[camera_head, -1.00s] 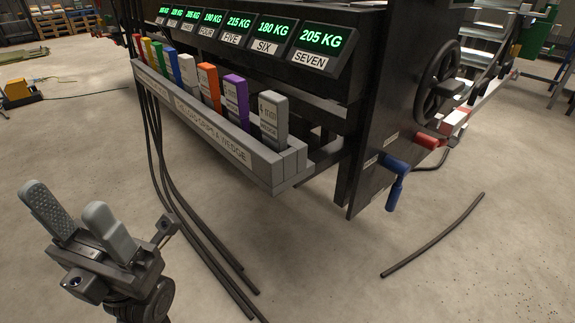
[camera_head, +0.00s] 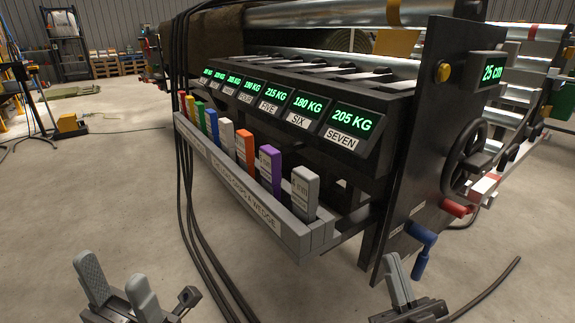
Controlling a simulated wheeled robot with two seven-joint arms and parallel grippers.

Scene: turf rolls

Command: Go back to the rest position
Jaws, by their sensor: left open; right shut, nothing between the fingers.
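My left gripper (camera_head: 115,275) is at the lower left of the head view, with its two grey fingers spread apart and nothing between them. My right gripper (camera_head: 395,268) is at the lower right, in front of the machine's end plate, with its fingers together and empty. Both grippers point upward over the concrete floor, and my arms behind them are mostly cut off by the bottom edge. Neither gripper appears to touch anything.
A grey rack (camera_head: 235,198) of coloured wedges runs along the machine, below green weight displays (camera_head: 352,120). A blue handle (camera_head: 422,248) and a handwheel (camera_head: 470,155) stick out at the end plate (camera_head: 415,190). Dark hoses hang to the floor. Open floor (camera_head: 90,195) lies left.

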